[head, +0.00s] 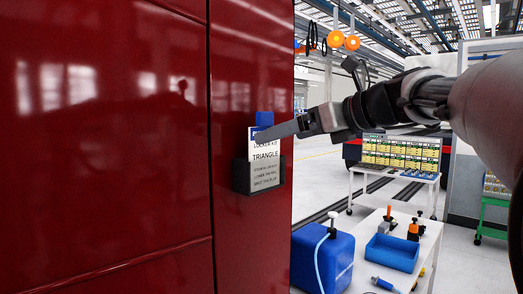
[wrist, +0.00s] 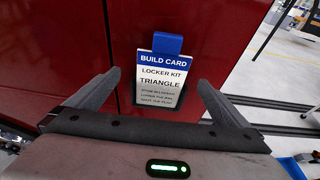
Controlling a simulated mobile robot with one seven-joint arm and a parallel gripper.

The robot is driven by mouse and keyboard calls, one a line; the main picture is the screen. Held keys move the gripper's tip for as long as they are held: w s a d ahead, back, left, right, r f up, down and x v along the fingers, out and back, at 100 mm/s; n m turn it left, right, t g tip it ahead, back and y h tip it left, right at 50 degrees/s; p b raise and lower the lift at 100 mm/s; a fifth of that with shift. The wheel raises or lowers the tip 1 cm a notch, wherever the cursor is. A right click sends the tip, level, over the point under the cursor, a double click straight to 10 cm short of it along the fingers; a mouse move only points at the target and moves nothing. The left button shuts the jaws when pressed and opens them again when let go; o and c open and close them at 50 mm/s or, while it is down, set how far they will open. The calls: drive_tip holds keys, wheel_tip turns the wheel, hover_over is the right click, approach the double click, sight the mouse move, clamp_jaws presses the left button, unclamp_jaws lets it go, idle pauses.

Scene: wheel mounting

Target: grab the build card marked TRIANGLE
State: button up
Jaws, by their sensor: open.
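The build card (head: 265,152) is white with a blue top and reads TRIANGLE. It stands upright in a dark holder (head: 259,180) on the red panel. In the wrist view the card (wrist: 161,82) faces me, its blue header reading BUILD CARD and a blue tab (wrist: 167,43) above it. My gripper (head: 262,134) reaches in from the right, and a finger covers part of the card's top in the head view. In the wrist view my gripper (wrist: 160,85) is open, with one finger on each side of the card and visible gaps. Contact cannot be seen.
The red panel (head: 110,130) fills the left side. A white table (head: 400,250) at the lower right bears a blue container (head: 322,258), a blue bin (head: 392,252) and tools. A cart with small bins (head: 400,155) stands farther back. Open floor lies between.

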sight(265, 151)
drive_tip(key=x, duration=0.5)
drive_tip(key=shift+w+f, duration=0.25)
drive_tip(key=shift+w, duration=0.05)
drive_tip(key=shift+c, duration=0.3)
drive_tip(key=c, duration=1)
